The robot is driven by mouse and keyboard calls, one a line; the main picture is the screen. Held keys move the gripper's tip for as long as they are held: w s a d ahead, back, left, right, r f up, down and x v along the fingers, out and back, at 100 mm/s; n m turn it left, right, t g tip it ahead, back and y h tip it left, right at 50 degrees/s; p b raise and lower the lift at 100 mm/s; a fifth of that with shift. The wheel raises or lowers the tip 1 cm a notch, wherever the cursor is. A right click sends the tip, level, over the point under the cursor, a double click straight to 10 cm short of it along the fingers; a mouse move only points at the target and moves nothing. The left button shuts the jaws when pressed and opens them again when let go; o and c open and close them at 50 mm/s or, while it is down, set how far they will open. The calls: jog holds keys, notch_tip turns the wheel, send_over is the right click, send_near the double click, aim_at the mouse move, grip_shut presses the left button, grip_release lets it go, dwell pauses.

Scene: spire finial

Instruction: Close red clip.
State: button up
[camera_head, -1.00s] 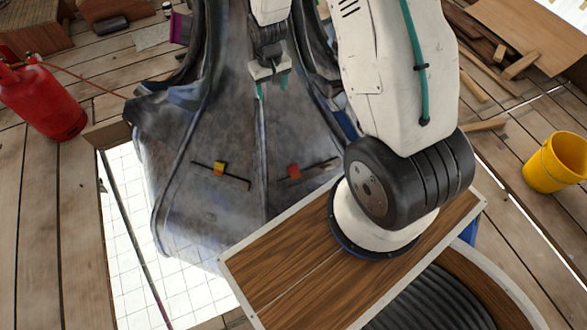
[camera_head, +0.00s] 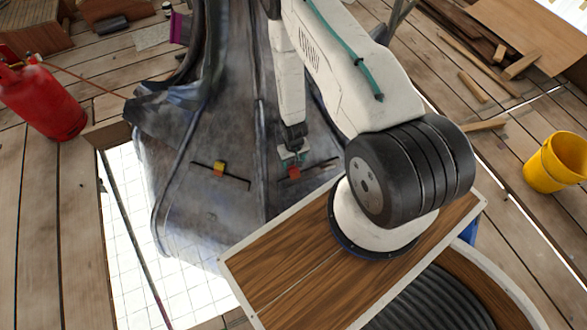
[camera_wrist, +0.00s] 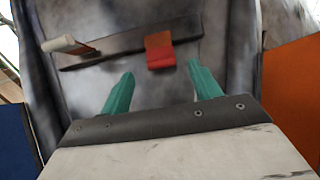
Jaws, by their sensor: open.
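The red clip (camera_head: 294,171) sits on a dark strap or bar (camera_head: 318,170) on the right part of the grey metal finial panel. In the wrist view the red clip (camera_wrist: 160,51) lies on the dark bar (camera_wrist: 120,46), just beyond and between the teal fingertips. My gripper (camera_head: 291,156) is right above the red clip in the head view. In the wrist view my gripper (camera_wrist: 160,84) has its two fingers apart with nothing between them.
A yellow clip (camera_head: 218,169) on a similar dark bar is to the left on the panel. A pale cylindrical piece (camera_wrist: 68,45) is at the bar's left end. A wooden board (camera_head: 285,275) lies below my arm. A red gas cylinder (camera_head: 40,100) and yellow bucket (camera_head: 556,162) stand apart.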

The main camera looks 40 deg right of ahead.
aim_at(294, 170)
notch_tip(294, 170, down, 7)
jog(key=shift+r, duration=0.15)
